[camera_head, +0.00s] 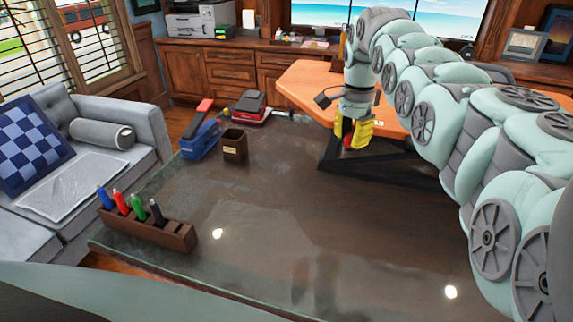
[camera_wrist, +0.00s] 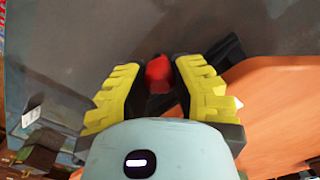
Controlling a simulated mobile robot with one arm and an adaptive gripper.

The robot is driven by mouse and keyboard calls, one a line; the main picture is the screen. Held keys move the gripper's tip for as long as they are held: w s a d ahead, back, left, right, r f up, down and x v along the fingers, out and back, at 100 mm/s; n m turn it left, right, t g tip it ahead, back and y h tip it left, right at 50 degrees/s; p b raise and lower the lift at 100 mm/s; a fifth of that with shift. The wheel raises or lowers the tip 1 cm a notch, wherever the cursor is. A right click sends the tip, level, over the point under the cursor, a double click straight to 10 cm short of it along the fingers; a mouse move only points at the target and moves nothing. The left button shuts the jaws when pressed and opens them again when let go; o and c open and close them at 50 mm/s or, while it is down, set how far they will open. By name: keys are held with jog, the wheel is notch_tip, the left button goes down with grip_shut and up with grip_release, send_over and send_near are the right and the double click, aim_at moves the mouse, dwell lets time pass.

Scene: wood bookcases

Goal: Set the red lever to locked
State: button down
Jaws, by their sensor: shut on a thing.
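My gripper (camera_head: 354,133) has yellow ridged fingers and points down over the far right part of the dark tabletop. It is shut on a red piece, which appears to be the red lever (camera_wrist: 157,70), seen between the fingers in the wrist view. Only a bit of red shows between the fingers in the head view. A black angular frame (camera_head: 385,171) stands on the table under and beside my gripper. The fingers hide most of the lever, so I cannot tell its position or any lock marking.
On the dark glossy table (camera_head: 270,215) are a blue device with a red top (camera_head: 201,138), a red-and-black device (camera_head: 250,104), a brown cup (camera_head: 234,145) and a wooden holder with several markers (camera_head: 148,228). An orange desk (camera_head: 305,88) stands behind. The table's middle is clear.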

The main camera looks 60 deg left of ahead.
jog(key=shift+s+a+m+b, duration=0.35)
jog(key=shift+s+a+m, duration=0.05)
jog(key=shift+m, duration=0.1)
jog(key=c, duration=0.7)
grip_release()
jog(key=shift+w+d, duration=0.1)
jog(key=shift+w, duration=0.05)
